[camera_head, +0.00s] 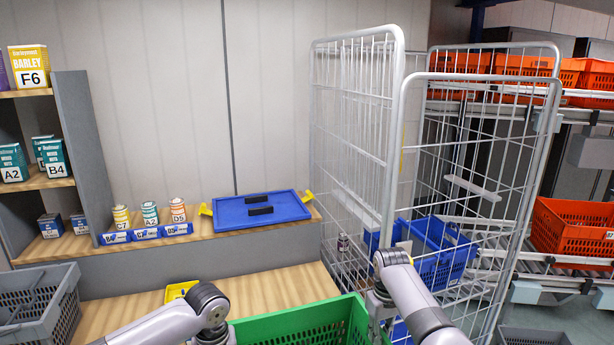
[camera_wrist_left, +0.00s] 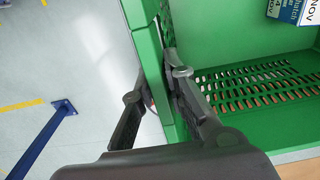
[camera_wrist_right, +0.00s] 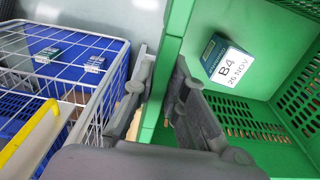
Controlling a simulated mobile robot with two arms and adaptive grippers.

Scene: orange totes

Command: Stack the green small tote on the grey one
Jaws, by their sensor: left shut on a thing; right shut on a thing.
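The green tote (camera_head: 290,325) is at the bottom centre of the head view, between my two arms. My left gripper (camera_wrist_left: 158,92) is shut on one of its walls in the left wrist view. My right gripper (camera_wrist_right: 160,85) is shut on another wall in the right wrist view. A grey tote (camera_head: 62,305) is at the lower left of the head view, apart from the green one. The green tote's underside is hidden.
A wire roll cage (camera_head: 397,110) with a blue tote (camera_head: 440,262) stands right of the green tote. A wooden bench (camera_head: 270,290) and ledge with a blue lid (camera_head: 285,212) lie behind it. Shelves with boxes are at left. Another grey container (camera_head: 530,338) shows at the bottom right.

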